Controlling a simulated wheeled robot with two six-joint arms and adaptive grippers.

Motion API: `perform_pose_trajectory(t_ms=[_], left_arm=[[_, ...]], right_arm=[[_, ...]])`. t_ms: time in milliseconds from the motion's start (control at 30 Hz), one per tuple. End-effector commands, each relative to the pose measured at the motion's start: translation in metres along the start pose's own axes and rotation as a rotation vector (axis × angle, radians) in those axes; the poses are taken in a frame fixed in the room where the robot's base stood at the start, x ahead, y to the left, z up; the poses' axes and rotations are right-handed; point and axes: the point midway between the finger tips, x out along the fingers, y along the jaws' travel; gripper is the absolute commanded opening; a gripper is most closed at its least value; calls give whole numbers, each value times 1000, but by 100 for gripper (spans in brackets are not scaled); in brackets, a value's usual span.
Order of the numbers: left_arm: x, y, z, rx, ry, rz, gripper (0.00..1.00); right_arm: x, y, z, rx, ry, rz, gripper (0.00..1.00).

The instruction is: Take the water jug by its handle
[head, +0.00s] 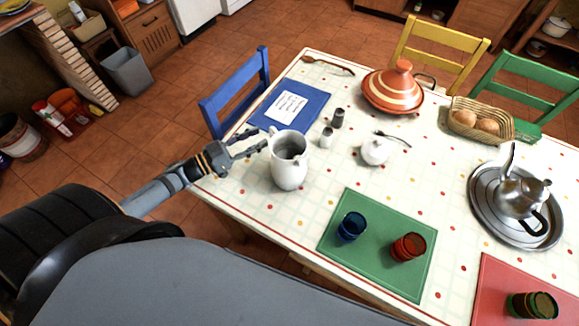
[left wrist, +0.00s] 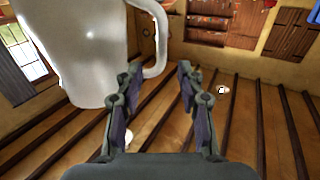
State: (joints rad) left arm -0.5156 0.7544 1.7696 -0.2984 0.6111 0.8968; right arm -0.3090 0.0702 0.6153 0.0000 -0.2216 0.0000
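The white water jug (head: 289,170) stands upright near the left edge of the table. In the left wrist view the jug (left wrist: 78,50) fills the upper left. Its handle (left wrist: 160,42) curves out to the right, just ahead of the gap between my fingers. My left gripper (head: 257,140) is to the left of the jug, its fingertips pointing at the jug's handle side. The left wrist view shows the gripper (left wrist: 160,80) open, with nothing between the fingers. Whether a fingertip touches the jug cannot be told. My right gripper is not in view.
A blue placemat with a paper card (head: 287,107) lies behind the jug. Two small shakers (head: 338,118) and a white sugar bowl (head: 376,151) stand to its right. A green placemat (head: 375,268) holds a blue cup (head: 352,227) and a red cup (head: 408,247). A blue chair (head: 240,91) stands at the left.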

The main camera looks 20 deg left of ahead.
Motion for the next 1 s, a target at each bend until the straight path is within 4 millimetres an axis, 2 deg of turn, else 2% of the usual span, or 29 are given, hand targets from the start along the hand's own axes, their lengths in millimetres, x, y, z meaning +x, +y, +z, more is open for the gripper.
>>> perform_pose_trajectory(t_ms=[267,500,600,867,1000], left_arm=[[14,-1,0,2,3,-2,38],[50,-3,-3,1,6,-4,38],[57,-3,-2,1,2,-3,38],[59,-2,-1,0,-1,-2,38],[59,-2,-1,0,-1,-2,19]], right_arm=[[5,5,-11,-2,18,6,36],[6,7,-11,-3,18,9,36],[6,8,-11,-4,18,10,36],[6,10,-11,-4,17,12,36],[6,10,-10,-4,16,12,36]])
